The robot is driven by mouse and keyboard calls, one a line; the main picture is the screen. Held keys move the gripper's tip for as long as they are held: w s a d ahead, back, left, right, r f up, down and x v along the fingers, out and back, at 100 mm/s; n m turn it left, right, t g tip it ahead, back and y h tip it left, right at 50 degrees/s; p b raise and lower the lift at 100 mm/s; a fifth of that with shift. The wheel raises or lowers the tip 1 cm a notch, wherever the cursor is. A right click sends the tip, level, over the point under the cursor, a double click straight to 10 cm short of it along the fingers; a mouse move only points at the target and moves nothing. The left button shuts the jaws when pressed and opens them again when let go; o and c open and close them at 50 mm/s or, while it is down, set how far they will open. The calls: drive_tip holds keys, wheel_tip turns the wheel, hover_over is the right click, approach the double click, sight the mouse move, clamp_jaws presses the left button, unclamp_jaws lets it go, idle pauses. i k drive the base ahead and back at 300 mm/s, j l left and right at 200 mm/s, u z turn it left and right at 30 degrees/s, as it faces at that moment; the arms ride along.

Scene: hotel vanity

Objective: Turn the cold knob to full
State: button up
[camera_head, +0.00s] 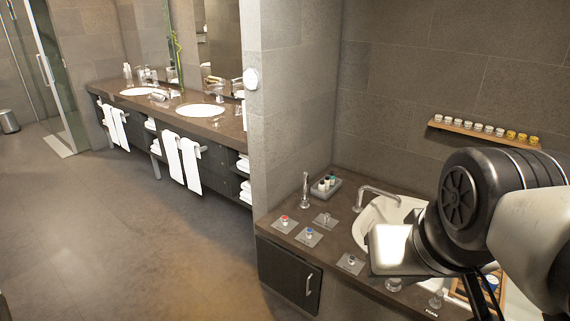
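Knobs on flat square plates sit on the brown counter left of the white basin. One knob has a blue top (309,231), which I take as the cold one. Behind it to the left is a knob with a red top (285,219). Two plain metal knobs stand nearby, one behind (326,217) and one nearer the front (351,259). The blue knob is too small to tell how far it is turned. My arm reaches in from the right over the basin, apart from the blue knob. I cannot make out my gripper's fingers.
A curved faucet (378,194) and the basin (372,216) are right of the knobs. An upright metal spout (305,190) and a tray of small bottles (321,194) stand behind. A shelf of jars (483,133) is on the wall. The floor (150,235) at left is clear.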

sight(309, 232)
drive_tip(key=u, duration=0.15)
drive_tip(key=i+l+u, duration=0.1)
drive_tip(key=l, duration=0.2)
drive_tip(key=i+l+u, duration=0.1)
drive_tip(key=l, duration=0.2)
drive_tip(key=j+z, duration=0.25)
drive_tip(key=j, duration=0.4)
drive_tip(key=j+z, duration=0.25)
drive_tip(key=j, duration=0.45)
drive_tip(key=i+j+z, duration=0.3)
drive_tip(key=i+j, duration=0.25)
drive_tip(key=i, duration=0.35)
drive_tip(key=i+j+z, duration=0.35)
drive_tip(key=i+j, duration=0.4)
drive_tip(key=i, duration=0.05)
